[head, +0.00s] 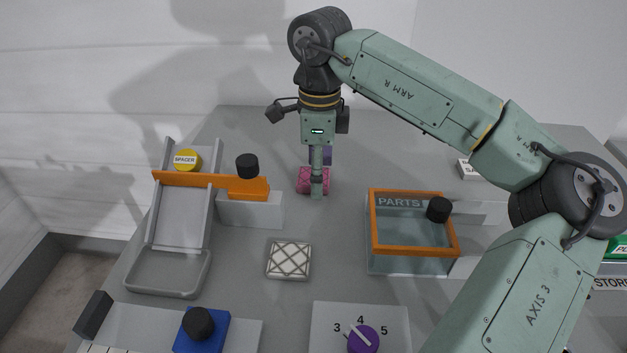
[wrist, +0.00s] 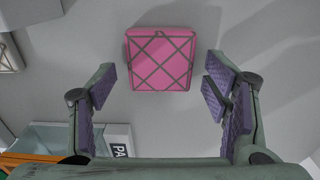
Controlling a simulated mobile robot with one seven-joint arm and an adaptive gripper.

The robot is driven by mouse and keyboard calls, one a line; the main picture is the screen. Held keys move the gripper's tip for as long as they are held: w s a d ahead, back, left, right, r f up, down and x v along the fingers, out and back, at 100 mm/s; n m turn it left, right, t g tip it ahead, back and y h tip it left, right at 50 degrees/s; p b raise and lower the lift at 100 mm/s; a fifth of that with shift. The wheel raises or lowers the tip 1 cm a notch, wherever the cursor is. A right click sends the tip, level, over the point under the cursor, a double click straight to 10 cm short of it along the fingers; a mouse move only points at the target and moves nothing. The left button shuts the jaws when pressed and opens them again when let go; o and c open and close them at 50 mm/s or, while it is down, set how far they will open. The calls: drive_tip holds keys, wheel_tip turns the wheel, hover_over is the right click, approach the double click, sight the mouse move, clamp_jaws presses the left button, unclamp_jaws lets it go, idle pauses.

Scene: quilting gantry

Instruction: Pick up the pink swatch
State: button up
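The pink swatch (wrist: 160,60) is a pink square with a grey crisscross pattern. In the wrist view it lies on the grey table, beyond my open fingers and roughly centred between them. My gripper (wrist: 160,100) is open, with purple pads apart and nothing between them. In the head view, my gripper (head: 317,190) points down over the pink swatch (head: 305,180) and covers part of it. The exact height of the fingertips above the swatch is hard to tell.
A white crisscross swatch (head: 289,260) lies nearer the front. A PARTS box (head: 372,235) with an orange frame stands to the right. A ramp (head: 180,225) with a yellow SPACER piece (head: 187,160) stands left, beside an orange bar (head: 215,181). A purple dial (head: 363,340) is at the front.

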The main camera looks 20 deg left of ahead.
drive_tip(key=c, duration=0.6)
drive_tip(key=shift+c, duration=0.2)
